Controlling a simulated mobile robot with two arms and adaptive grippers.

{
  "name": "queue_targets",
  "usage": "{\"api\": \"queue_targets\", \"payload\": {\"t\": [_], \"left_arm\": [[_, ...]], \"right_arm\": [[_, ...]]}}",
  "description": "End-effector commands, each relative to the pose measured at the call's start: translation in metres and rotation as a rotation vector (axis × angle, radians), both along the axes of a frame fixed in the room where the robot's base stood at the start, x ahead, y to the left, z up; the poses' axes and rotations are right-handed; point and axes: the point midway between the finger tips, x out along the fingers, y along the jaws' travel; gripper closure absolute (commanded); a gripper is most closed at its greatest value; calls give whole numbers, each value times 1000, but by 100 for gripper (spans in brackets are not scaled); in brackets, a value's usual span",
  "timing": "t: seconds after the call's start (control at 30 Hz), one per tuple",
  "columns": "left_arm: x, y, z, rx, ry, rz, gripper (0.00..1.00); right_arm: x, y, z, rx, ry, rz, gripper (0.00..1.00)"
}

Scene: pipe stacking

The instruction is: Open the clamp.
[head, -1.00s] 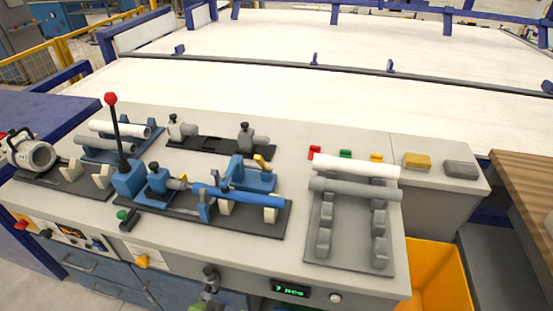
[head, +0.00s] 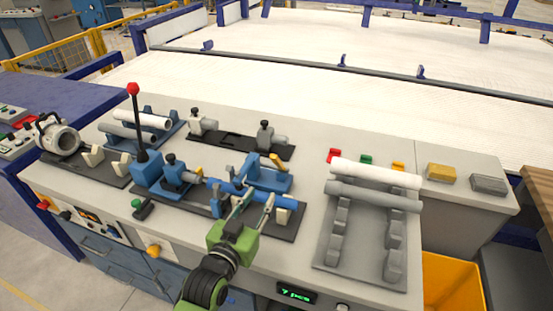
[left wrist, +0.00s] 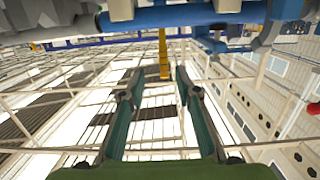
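The blue clamp (head: 266,181) stands on a dark base plate, with a yellow handle (head: 277,160) at its upper right. A blue pipe (head: 274,200) lies in front of the clamp's body on pale supports. My left gripper (head: 256,202) reaches up from the bottom, its fingertips over the near side of the blue pipe. In the left wrist view its two fingers (left wrist: 159,78) are spread apart and empty. A yellow part (left wrist: 163,55) shows beyond and between them, below the blue pipe (left wrist: 180,15). Contact with the pipe cannot be told. My right gripper is not in view.
A red-knobbed lever (head: 133,89) rises at the left. A grey rack (head: 362,250) with a white pipe (head: 375,173) and a grey pipe (head: 372,195) stands to the right. Yellow (head: 441,173) and grey (head: 488,184) blocks lie farther right. The bench between clamp and rack is clear.

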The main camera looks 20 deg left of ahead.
Motion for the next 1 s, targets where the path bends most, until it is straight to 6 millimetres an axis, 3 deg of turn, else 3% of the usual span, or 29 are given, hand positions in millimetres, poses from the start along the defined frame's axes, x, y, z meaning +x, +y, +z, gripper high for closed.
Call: {"api": "queue_targets", "payload": {"t": [0.1,0.27,0.7,1.0], "left_arm": [[8,3,15,-7,-72,12,69],[19,3,20,-8,-92,15,69],[107,0,21,-7,-89,14,69],[142,-1,18,-8,-87,14,69]], "right_arm": [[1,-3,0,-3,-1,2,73],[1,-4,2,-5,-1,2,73],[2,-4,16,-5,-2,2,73],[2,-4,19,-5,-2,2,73]]}}
